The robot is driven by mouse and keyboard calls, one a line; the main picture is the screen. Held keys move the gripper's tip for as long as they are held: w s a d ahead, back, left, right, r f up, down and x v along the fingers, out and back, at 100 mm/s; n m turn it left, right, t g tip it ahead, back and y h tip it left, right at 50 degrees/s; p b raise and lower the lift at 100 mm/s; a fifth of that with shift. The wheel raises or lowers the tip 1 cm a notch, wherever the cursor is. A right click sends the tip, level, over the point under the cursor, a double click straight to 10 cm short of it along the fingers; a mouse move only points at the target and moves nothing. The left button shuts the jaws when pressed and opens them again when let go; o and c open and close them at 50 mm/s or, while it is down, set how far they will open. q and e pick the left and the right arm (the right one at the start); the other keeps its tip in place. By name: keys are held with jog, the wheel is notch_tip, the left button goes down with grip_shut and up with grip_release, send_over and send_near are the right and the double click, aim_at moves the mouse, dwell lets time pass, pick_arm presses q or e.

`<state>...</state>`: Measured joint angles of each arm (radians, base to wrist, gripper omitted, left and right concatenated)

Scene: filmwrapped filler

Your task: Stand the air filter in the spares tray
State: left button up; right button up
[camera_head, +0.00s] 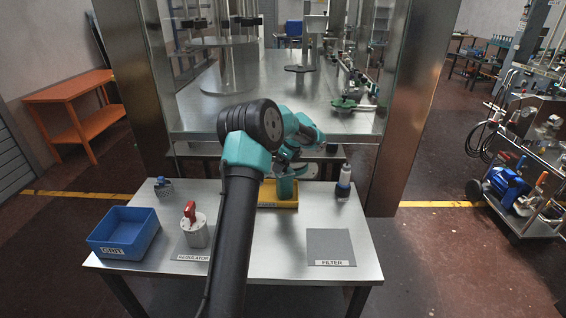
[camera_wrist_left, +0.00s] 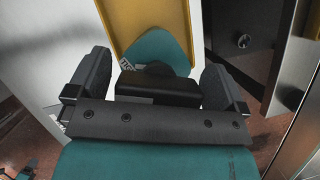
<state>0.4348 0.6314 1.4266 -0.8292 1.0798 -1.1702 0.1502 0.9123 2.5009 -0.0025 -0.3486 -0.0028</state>
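The air filter is a teal cylinder (camera_head: 286,187) that appears upright at the yellow spares tray (camera_head: 270,206), towards the back of the steel table. My left gripper (camera_head: 291,168) is over it, reaching down from the arm in the middle of the picture. In the left wrist view the teal filter (camera_wrist_left: 160,46), with a dark top and a pale label, sits between the fingers of my left gripper (camera_wrist_left: 157,68). The fingers stand wide apart, with a small gap seen beside the filter. The yellow tray (camera_wrist_left: 120,14) lies beyond it. My right gripper is not in view.
The grey FILTER pad (camera_head: 330,246) is bare. A regulator (camera_head: 194,230) with a red top stands at the left-centre, near a blue bin (camera_head: 122,232). A small bottle (camera_head: 344,184) stands right of the tray. A steel post (camera_head: 395,120) rises behind the table's right side.

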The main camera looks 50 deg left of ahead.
pick_arm(q)
jog(key=v, duration=1.2)
jog(key=shift+r, duration=0.2)
jog(key=shift+f, duration=0.1)
dwell(0.4)
